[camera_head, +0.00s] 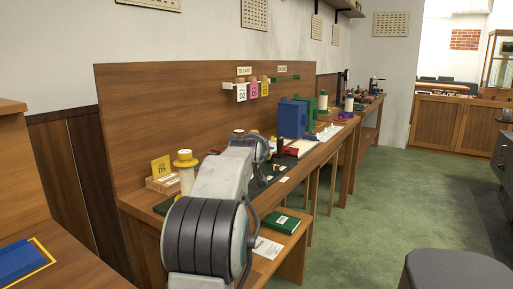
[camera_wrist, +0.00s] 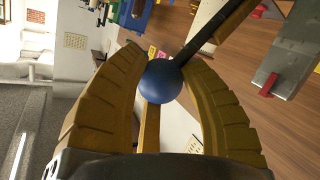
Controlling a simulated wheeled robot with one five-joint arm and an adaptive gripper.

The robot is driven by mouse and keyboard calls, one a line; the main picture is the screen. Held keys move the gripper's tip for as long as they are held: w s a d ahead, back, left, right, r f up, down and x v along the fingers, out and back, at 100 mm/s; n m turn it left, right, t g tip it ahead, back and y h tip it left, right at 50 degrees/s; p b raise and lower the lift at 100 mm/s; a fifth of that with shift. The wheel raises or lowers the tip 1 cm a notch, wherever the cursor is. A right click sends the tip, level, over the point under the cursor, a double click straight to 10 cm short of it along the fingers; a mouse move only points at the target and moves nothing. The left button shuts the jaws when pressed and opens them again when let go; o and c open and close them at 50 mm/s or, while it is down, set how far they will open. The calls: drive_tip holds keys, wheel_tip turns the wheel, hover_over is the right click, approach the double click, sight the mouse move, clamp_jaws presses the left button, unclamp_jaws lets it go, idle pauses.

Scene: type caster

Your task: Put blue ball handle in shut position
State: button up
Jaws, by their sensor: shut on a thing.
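In the wrist view, the blue ball handle (camera_wrist: 160,81) sits at the end of a dark rod (camera_wrist: 203,43). The rod runs up and to the right, away from the ball. My gripper (camera_wrist: 165,80) has its two yellow ribbed fingers on either side of the ball and is shut on it. The mechanism at the rod's far end is out of the wrist view. In the head view my arm hides the gripper and the ball.
In the head view, a long wooden bench (camera_head: 305,163) carries a blue box (camera_head: 291,119), a green box (camera_head: 312,108) and a yellow-capped spool (camera_head: 186,160). A tall wooden back panel (camera_head: 190,95) stands behind it. Green floor (camera_head: 400,180) is open to the right, with a dark stool (camera_head: 455,270) in front.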

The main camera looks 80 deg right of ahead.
drive_tip(key=o, duration=1.3)
drive_tip(key=shift+c, duration=0.2)
drive_tip(key=v, duration=1.2)
drive_tip(key=shift+s, duration=0.1)
